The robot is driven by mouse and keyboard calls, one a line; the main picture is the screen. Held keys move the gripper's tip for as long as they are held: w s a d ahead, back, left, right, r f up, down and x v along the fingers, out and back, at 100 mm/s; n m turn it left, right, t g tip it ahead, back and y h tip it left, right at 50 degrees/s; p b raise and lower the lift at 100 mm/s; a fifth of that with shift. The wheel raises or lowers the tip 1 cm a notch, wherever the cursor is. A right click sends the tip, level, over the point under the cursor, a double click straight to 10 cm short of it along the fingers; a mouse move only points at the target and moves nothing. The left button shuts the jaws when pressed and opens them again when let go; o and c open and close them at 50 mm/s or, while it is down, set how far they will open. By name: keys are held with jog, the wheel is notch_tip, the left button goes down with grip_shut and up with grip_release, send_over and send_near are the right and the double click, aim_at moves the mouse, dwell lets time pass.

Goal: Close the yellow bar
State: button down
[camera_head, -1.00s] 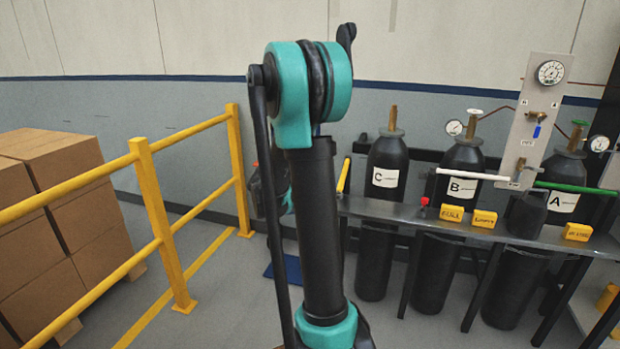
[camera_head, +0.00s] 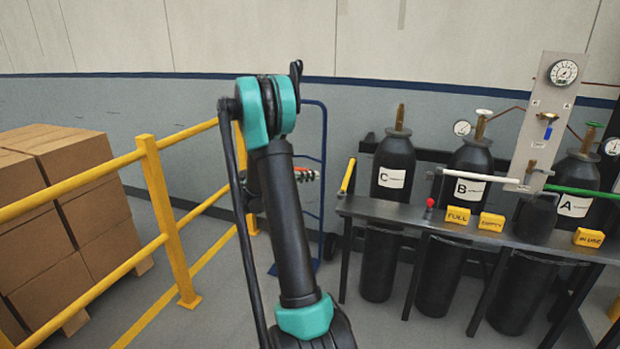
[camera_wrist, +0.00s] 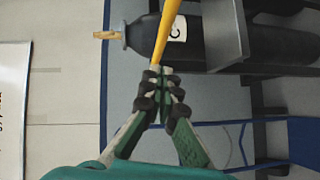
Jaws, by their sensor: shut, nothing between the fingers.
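The yellow bar (camera_head: 348,175) is at the left end of the cylinder rack, beside cylinder C (camera_head: 394,170). It juts out from the rack instead of lying across cylinder C. In the wrist view the yellow bar (camera_wrist: 168,30) runs up from just beyond my fingertips, with cylinder C (camera_wrist: 146,35) behind it. My gripper (camera_wrist: 160,76) is shut and empty, its fingertips at the near end of the bar; I cannot tell whether they touch. In the head view my gripper (camera_head: 308,174) shows partly behind my arm, a little left of the bar.
A white bar (camera_head: 480,175) crosses cylinder B and a green bar (camera_head: 585,191) crosses cylinder A. The rack shelf (camera_head: 400,212) carries yellow tags. A blue hand truck (camera_head: 323,140) stands behind my arm. A yellow railing (camera_head: 165,210) and stacked boxes (camera_head: 75,190) are left.

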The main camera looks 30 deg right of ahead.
send_near(348, 175)
jog(key=w+d, duration=0.3)
jog(key=w, duration=0.1)
jog(key=shift+s+d+f, duration=0.4)
jog(key=shift+s+d, duration=0.15)
jog(key=shift+s, duration=0.05)
jog(key=shift+s+d+f, duration=0.4)
jog(key=shift+s+d, duration=0.15)
jog(key=shift+s, duration=0.05)
